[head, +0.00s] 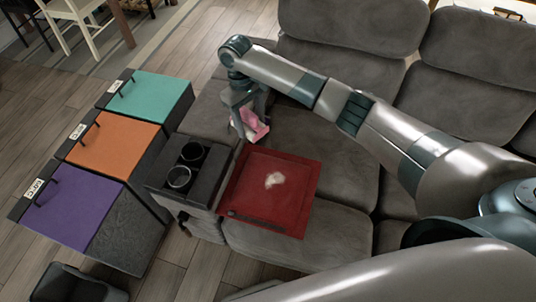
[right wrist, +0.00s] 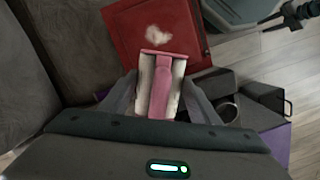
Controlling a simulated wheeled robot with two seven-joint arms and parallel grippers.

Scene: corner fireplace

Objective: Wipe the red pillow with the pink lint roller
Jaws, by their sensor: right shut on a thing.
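The red pillow (head: 268,203) lies flat on the grey sofa seat, beside the cup-holder console. A pale, whitish patch (head: 274,180) shows on its upper face. My right gripper (head: 250,124) is shut on the pink lint roller (head: 256,131), just beyond the pillow's far edge. In the right wrist view the lint roller (right wrist: 162,88) sits between the two fingers, its pink handle toward the palm and its white-and-pink head toward the red pillow (right wrist: 190,22). From these views I cannot tell whether the roller touches the pillow. My left gripper does not show.
The grey sofa (head: 345,130) has tall backrests behind the pillow. A console with two cup holders (head: 185,165) is left of the pillow. Bins with teal (head: 150,95), orange (head: 112,140) and purple (head: 72,210) lids stand further left. Wooden floor (head: 35,115) is open beyond.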

